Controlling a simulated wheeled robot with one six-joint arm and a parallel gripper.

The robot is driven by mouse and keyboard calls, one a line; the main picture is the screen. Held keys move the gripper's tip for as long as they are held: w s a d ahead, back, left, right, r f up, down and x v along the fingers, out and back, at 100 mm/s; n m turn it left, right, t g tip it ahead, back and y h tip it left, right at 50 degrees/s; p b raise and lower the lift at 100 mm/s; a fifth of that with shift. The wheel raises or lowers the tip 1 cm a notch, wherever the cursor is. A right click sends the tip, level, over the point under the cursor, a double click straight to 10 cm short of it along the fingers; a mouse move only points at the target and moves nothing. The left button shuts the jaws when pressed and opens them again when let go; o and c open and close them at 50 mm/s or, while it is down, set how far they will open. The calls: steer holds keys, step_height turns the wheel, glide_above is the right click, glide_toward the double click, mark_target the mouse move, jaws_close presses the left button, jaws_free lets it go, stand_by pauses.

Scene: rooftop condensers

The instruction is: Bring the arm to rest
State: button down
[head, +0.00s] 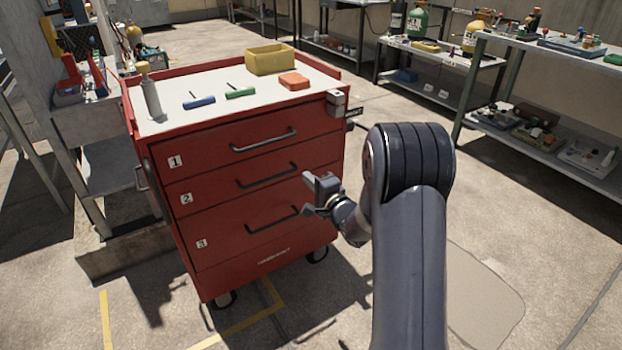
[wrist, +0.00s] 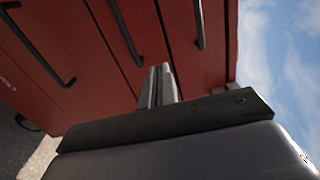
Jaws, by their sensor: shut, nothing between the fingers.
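My gripper (head: 313,195) is in front of the right part of the red tool cabinet (head: 240,219), near the lower drawers, apart from anything I can make out. In the wrist view my gripper (wrist: 158,70) shows its fingers together and empty, pointing at the red drawer fronts (wrist: 95,60). My arm rises from the bottom of the head view and bends at a dark elbow. The cabinet's drawers, numbered 1, 2 and 3, look closed.
On the cabinet top are a grey bottle (head: 151,97), a blue screwdriver (head: 199,103), a green screwdriver (head: 240,92), a yellow bin (head: 270,60) and an orange block (head: 294,81). Shelves (head: 560,150) stand at right, a grey cart (head: 95,125) at left. Floor right of my arm is clear.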

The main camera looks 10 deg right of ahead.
steer(key=shift+s+d, duration=0.1)
steer(key=shift+s, duration=0.15)
